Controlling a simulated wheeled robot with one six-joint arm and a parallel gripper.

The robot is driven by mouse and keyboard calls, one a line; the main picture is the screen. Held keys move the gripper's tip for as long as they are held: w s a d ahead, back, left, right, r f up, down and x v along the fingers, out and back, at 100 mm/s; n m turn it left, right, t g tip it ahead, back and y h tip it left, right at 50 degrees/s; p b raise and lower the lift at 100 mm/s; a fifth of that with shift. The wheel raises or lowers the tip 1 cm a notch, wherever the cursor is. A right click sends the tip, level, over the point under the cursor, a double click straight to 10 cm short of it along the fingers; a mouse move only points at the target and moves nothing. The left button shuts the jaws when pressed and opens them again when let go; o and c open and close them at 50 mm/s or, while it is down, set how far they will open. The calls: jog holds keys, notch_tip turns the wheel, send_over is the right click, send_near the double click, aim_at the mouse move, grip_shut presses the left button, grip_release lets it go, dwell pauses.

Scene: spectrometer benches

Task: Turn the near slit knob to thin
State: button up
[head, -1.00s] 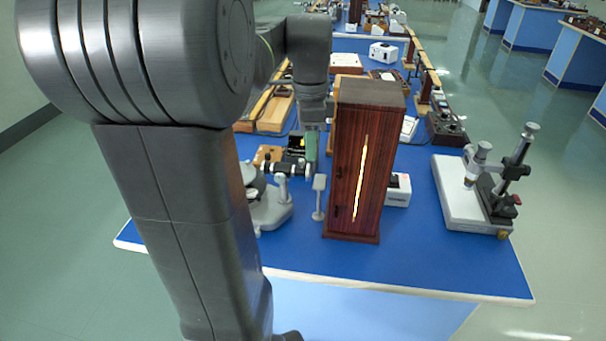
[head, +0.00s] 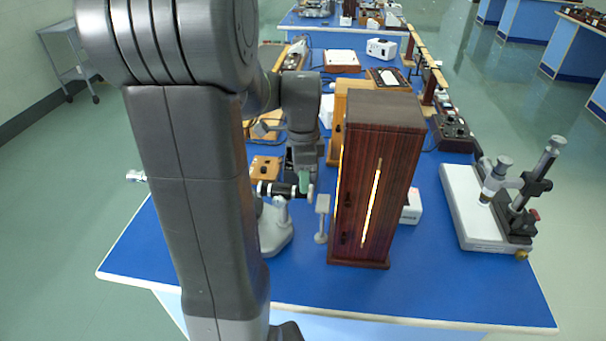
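A spectrometer with a pale grey base (head: 277,232) stands on the blue bench, partly hidden behind my arm. Its black and silver tube (head: 277,188) points right, towards the wooden lamp box. The tube's other silver end (head: 136,176) shows left of my arm. My gripper (head: 304,182) is at the right end of the tube, with a green part showing at its tip. I cannot tell whether it touches the tube. The near slit knob is too small or hidden to make out. The gripper's opening is not clear.
A tall dark wooden lamp box (head: 387,225) with a glowing slit stands just right of my gripper. A small grey stand (head: 322,217) is between them. A microscope-like instrument (head: 490,215) is at the right. The bench front is clear.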

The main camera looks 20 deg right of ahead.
grip_shut()
jog(key=n, duration=0.4)
jog(key=shift+p, duration=0.4)
jog(key=n, duration=0.4)
jog(key=shift+r+n+p, duration=0.1)
jog(key=shift+n+p, duration=0.2)
jog(key=n, duration=0.9)
jog(key=shift+p, duration=0.4)
